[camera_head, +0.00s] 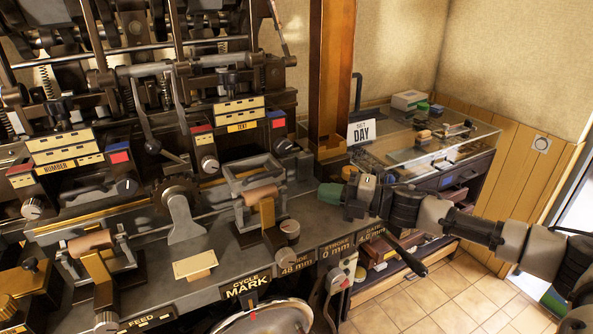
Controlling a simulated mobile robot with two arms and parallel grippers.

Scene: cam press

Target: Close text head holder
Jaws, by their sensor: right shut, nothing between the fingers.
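The text head (238,112) is the stacked block with cream strips and a yellow TEXT label, right of centre on the press. Below it is a grey rectangular frame (252,173), which seems to be its holder; I cannot tell for certain whether it stands open. A tan roller (261,195) on a yellow bracket sits just under the frame. My right gripper (331,194) comes in from the right, shut and empty, with its green tip pointing left. It is to the right of the frame and roller, apart from them. My left gripper is not in view.
The matching number head (64,151) stands at the left. A brown post (331,75) rises behind my right gripper. A glass-topped cabinet (470,150) with a DAY sign (361,132) stands behind my right arm. A dark lever (408,258) sticks out below the arm.

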